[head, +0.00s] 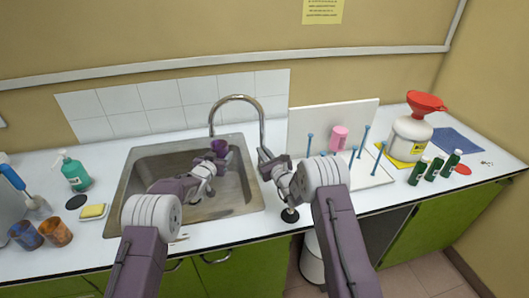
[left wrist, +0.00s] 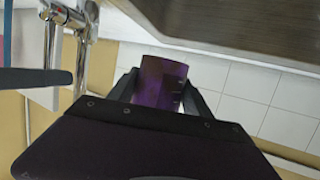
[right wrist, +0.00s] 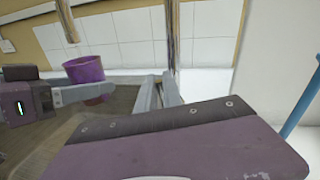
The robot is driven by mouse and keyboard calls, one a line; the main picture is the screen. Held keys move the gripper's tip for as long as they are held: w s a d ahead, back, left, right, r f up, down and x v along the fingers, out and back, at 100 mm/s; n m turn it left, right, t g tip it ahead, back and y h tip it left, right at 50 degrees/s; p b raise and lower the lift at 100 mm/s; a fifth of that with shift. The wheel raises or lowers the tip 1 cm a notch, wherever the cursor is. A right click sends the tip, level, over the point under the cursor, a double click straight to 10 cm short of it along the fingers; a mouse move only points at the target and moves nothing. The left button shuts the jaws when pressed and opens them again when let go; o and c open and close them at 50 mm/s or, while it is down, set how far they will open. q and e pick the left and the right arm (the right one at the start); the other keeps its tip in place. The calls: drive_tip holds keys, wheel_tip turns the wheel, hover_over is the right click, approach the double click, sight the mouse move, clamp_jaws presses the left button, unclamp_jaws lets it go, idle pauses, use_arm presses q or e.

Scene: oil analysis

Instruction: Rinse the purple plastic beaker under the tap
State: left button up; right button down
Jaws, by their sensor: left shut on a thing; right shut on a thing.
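The purple beaker (head: 220,147) is held over the sink (head: 170,208), just below the tap's spout end. My left gripper (head: 210,160) is shut on it; the left wrist view shows the beaker (left wrist: 162,82) between the fingers. In the right wrist view the beaker (right wrist: 84,70) looks upright, with the spout end (right wrist: 70,32) close above its rim. I see no clear water stream. The curved metal tap (head: 262,125) stands behind the sink. My right gripper (head: 268,160) is shut at the lower part of the tap; its fingers (right wrist: 160,92) hide what they hold.
A green soap bottle (head: 75,173), a yellow sponge (head: 93,211) and two coloured cups lie left of the sink. To the right stand a peg rack (head: 333,125) with a pink beaker (head: 339,137), a white jug (head: 410,139) with red funnel, and several green bottles.

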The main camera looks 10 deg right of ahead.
drive_tip(key=c, duration=1.5)
unclamp_jaws()
drive_tip(key=s+d, duration=0.2)
drive_tip(key=s, duration=0.9)
drive_tip(key=shift+s+d+r, duration=0.15)
drive_tip(key=shift+s+d, duration=0.05)
drive_tip(key=shift+s, duration=0.15)
